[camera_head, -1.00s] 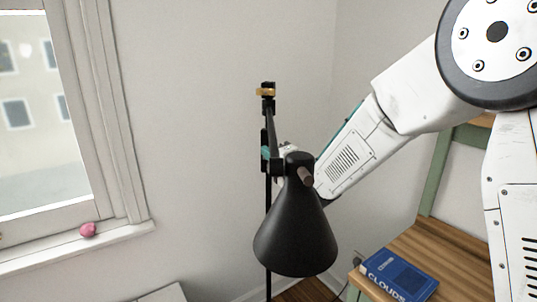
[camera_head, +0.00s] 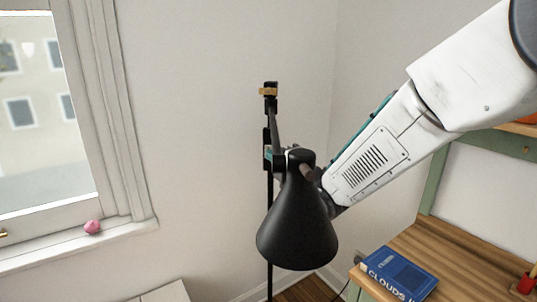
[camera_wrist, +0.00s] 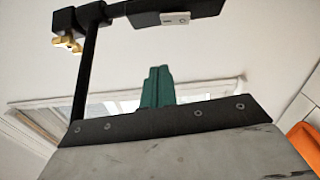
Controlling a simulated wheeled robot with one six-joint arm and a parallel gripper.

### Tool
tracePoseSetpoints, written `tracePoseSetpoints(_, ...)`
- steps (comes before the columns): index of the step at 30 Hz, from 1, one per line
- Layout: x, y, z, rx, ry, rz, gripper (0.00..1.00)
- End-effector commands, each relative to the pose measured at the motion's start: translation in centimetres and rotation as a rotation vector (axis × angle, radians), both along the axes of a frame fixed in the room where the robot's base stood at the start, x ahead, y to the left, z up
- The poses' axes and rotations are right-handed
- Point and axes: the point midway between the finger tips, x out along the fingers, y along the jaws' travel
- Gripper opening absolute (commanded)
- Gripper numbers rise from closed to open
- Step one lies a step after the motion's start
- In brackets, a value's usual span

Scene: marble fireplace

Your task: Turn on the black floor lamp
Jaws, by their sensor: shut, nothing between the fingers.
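The black floor lamp stands in front of the wall corner, with its cone shade (camera_head: 297,232) tilted down and a thin pole behind it. A brass knob (camera_head: 268,91) sits at its top; it also shows in the wrist view (camera_wrist: 68,43). In the wrist view a light grey rocker switch (camera_wrist: 162,19) sits on the lamp's black bar at the top. My gripper (camera_wrist: 158,72) has its green fingers shut and empty, just below the switch in that picture; I cannot tell whether they touch. In the head view my gripper is mostly hidden behind the lamp head.
A wooden desk (camera_head: 440,245) with a blue book (camera_head: 399,273) is at the lower right. A window with a pink object (camera_head: 92,227) on its sill is at the left. An orange thing (camera_wrist: 306,145) is at the wrist view's right edge. The wall left of the lamp is clear.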

Motion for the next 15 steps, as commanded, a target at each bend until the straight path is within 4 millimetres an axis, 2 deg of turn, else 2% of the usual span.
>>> tracePoseSetpoints(1, -1.0, -1.0, 0.3, 0.001, -0.002, -0.005, 0.0)
tracePoseSetpoints(6, -3.4, -2.9, 0.5, -0.001, -0.002, -0.008, 0.0)
tracePoseSetpoints(10, -4.5, -3.6, 0.6, 0.0, -0.001, -0.007, 0.0)
tracePoseSetpoints(15, -5.0, -3.8, 0.7, 0.001, -0.002, -0.005, 0.0)
